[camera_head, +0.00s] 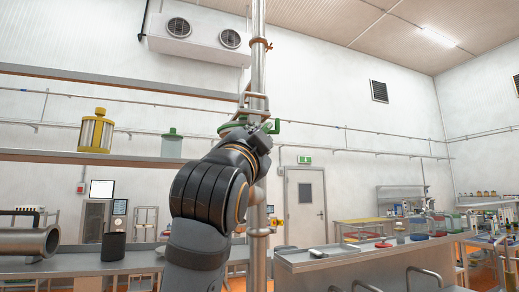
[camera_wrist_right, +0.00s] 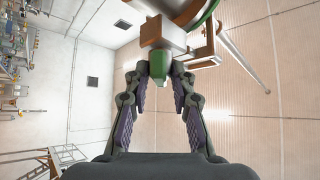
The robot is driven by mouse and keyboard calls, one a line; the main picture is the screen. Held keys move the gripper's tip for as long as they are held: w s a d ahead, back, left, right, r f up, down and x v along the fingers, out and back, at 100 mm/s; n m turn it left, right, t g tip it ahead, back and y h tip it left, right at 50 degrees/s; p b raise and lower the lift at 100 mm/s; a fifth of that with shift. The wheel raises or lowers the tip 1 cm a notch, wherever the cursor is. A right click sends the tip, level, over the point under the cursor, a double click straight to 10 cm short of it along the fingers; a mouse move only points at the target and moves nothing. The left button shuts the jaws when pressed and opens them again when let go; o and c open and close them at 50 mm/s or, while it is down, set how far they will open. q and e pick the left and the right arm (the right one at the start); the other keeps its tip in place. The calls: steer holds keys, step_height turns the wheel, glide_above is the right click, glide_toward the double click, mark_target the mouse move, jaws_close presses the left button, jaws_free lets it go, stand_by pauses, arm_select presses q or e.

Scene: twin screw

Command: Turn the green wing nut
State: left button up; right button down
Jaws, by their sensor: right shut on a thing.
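The green wing nut (camera_wrist_right: 158,66) shows in the right wrist view as a green piece between my right gripper's fingertips (camera_wrist_right: 160,60). My right gripper is shut on it, with the purple-padded fingers on either side. In the head view my right arm rises in front of the vertical metal pipe (camera_head: 258,85), and my right gripper (camera_head: 258,130) is up against the fitting there. Green parts (camera_head: 276,126) show beside it; the arm hides most of the fitting. My left gripper is not in view.
Copper-coloured brackets (camera_wrist_right: 204,42) sit close around the gripper. Wall shelves (camera_head: 50,155) at left hold a yellow canister (camera_head: 96,132) and a green-lidded jar (camera_head: 171,144). A metal tube (camera_head: 25,241) is at lower left. A counter (camera_head: 350,255) stands at right.

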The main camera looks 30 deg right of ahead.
steer(key=shift+m+g+b, duration=0.3)
steer(key=shift+m+g, duration=0.2)
steer(key=shift+m, duration=0.1)
steer(key=c, duration=1.4)
jaws_free()
steer(key=shift+o, duration=0.2)
steer(key=shift+w, duration=0.15)
